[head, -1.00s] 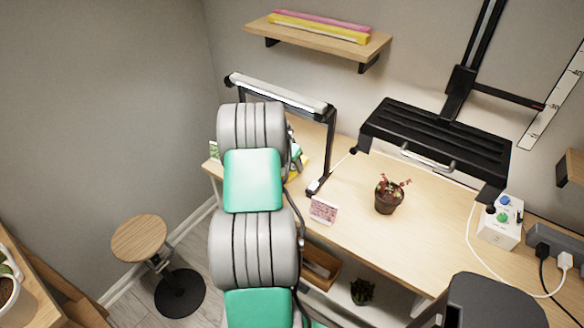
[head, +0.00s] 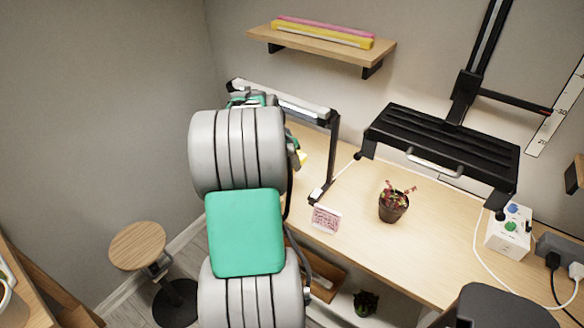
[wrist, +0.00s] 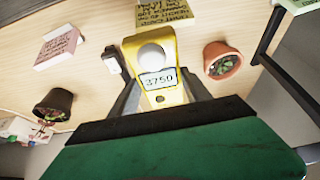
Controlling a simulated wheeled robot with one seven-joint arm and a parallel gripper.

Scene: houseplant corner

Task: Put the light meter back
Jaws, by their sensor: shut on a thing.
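A potted red plant (head: 393,203) and a pink card (head: 326,218) stand on the desk (head: 400,255). The lamp frame (head: 331,150) rises near my arm. The wrist view shows a terracotta pot (wrist: 222,60), a dark pot (wrist: 54,104) and a yellow note (wrist: 165,12).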

